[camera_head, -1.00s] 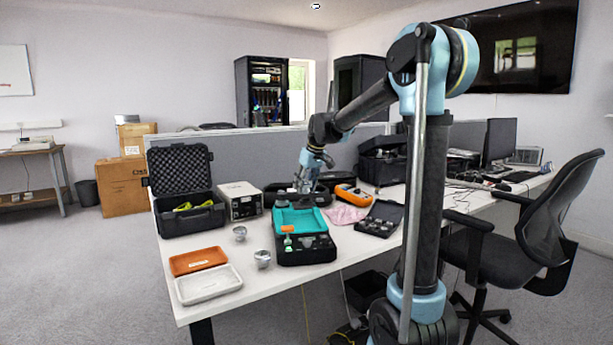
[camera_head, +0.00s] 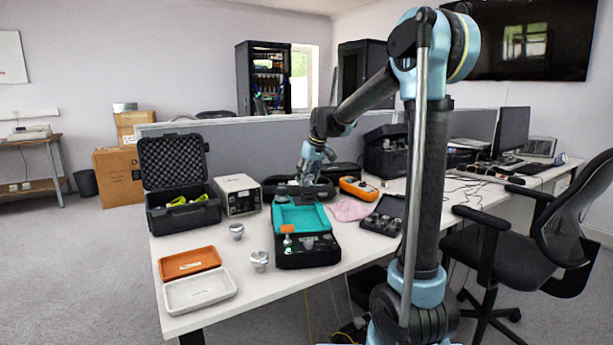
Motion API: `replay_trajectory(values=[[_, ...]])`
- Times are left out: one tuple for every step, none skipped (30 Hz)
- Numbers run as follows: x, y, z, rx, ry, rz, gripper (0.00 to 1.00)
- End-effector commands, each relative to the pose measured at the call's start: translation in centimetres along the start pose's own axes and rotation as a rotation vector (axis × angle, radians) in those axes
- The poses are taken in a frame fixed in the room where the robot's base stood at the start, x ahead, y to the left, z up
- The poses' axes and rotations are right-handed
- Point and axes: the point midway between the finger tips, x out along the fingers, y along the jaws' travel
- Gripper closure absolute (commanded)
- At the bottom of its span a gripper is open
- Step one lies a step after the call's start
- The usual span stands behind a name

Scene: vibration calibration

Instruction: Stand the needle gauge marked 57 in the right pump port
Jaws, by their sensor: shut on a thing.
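My gripper (camera_head: 304,184) reaches down behind the back edge of an open teal-and-black case (camera_head: 309,250). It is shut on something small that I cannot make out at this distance. An orange-topped piece (camera_head: 287,229) stands at the left of the case, above its black front panel. Two small silvery round pieces stand on the table left of the case: one (camera_head: 237,231) farther back and one (camera_head: 259,261) nearer the front. No marking 57 is readable, and I cannot tell which fitting is the right pump port.
An orange tray (camera_head: 189,262) and a white tray (camera_head: 199,291) lie at the table's front left. A black foam-lined case (camera_head: 172,164) and a grey box (camera_head: 237,194) stand behind. An orange meter (camera_head: 358,188), pink cloth (camera_head: 349,210) and open black kit (camera_head: 383,225) lie right.

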Motion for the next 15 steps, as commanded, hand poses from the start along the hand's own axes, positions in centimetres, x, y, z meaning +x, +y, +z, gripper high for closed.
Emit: replay_trajectory(values=[[0.2,0.1,0.1,0.001,0.000,0.000,0.84],[0.4,0.1,0.2,0.001,0.000,0.000,0.84],[0.6,0.1,0.3,0.001,0.000,0.000,0.84],[0.8,0.1,0.3,0.001,0.000,0.001,0.84],[0.9,0.1,0.4,0.001,0.000,0.001,0.84],[1.1,0.1,0.5,0.002,0.000,0.001,0.84],[1.3,0.1,0.6,0.002,0.000,0.001,0.84],[1.4,0.1,0.7,0.002,0.000,0.001,0.84],[1.6,0.1,0.7,0.002,0.000,0.001,0.84],[1.8,0.2,0.8,0.002,0.000,0.001,0.84],[1.9,0.2,0.9,0.002,0.000,0.001,0.84],[2.1,0.2,1.0,0.002,0.000,0.001,0.84],[2.3,0.2,1.1,0.002,0.000,0.001,0.84],[2.5,0.2,1.1,0.002,0.000,0.001,0.84],[2.6,0.2,1.2,0.002,0.000,0.001,0.84]])
